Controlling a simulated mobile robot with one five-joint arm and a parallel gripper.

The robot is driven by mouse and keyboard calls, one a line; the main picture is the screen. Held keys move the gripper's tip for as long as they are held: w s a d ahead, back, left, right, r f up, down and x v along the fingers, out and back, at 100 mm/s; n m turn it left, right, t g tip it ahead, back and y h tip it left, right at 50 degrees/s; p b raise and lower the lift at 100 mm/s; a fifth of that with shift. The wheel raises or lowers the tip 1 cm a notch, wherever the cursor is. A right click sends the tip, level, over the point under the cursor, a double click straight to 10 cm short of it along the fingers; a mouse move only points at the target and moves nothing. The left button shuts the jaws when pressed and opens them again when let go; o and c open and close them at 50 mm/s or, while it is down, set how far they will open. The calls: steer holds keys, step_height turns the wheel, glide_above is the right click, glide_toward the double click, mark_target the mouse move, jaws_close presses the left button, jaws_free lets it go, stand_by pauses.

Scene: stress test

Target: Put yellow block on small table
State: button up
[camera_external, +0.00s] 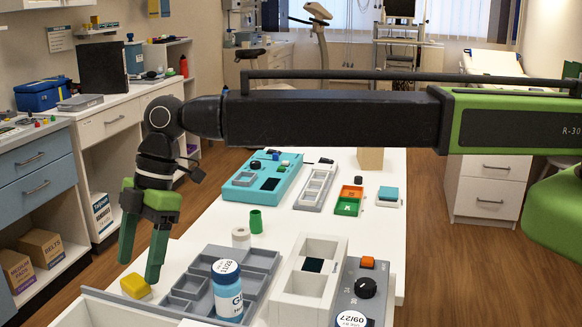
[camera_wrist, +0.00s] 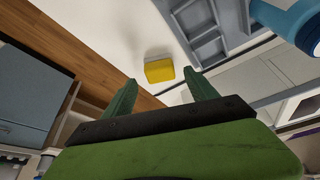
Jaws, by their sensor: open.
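The yellow block (camera_external: 135,286) lies on the white table (camera_external: 193,258) near its front left edge. It also shows in the wrist view (camera_wrist: 159,70), just beyond and between the fingertips. My gripper (camera_external: 141,272) points down with its green fingers apart, close to the block. In the wrist view my gripper (camera_wrist: 160,88) is open and empty. I cannot tell whether a finger touches the block. I cannot tell which surface is the small table.
A grey compartment tray (camera_external: 190,290) and a blue-labelled bottle (camera_external: 228,290) stand right of the block. A green cup (camera_external: 256,221) and a white roll (camera_external: 241,237) stand behind them. Wooden floor shows left of the table.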

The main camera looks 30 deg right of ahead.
steer(key=p+v, duration=0.5)
steer(key=v, duration=0.3)
steer(key=shift+p, duration=0.4)
steer(key=w+d+m+t, duration=0.1)
steer(key=w+d+m, duration=0.35)
steer(key=d, duration=0.75)
steer(key=w+d+f+m+h, duration=0.1)
steer(key=w+d+m, duration=0.1)
steer(key=w+d, duration=0.75)
steer(key=w+d+m+t, duration=0.1)
steer(key=w+d+m, duration=0.25)
steer(key=d, duration=1.05)
steer(key=s+d+m+h, duration=0.1)
steer(key=d+m, duration=0.5)
steer(key=d, duration=1.4)
steer(key=s+d+m+h, duration=0.2)
steer(key=s+d+m, duration=0.2)
steer(key=d, duration=1.7)
steer(key=shift+d+f+m, duration=0.2)
steer(key=shift+f+m, duration=0.2)
steer(key=shift+m, duration=0.8)
